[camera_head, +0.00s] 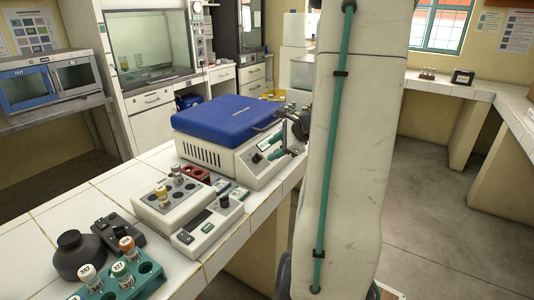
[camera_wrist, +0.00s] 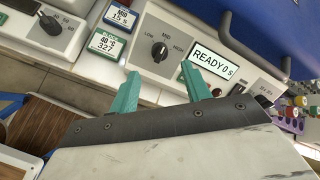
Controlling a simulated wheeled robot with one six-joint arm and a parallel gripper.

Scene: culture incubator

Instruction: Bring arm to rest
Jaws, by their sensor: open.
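My gripper (camera_wrist: 159,80) shows in the wrist view as two teal fingers spread apart with nothing between them. They are in front of the control panel of a white benchtop machine with a blue lid (camera_head: 232,117). The panel has a dark knob (camera_wrist: 159,51) and a display (camera_wrist: 214,63) reading "READY 0 s". In the head view my gripper (camera_head: 275,143) is beside the right front of this machine, partly hidden by my arm. Whether the fingers touch the panel cannot be told.
Floor (camera_head: 450,220) at the right is clear.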

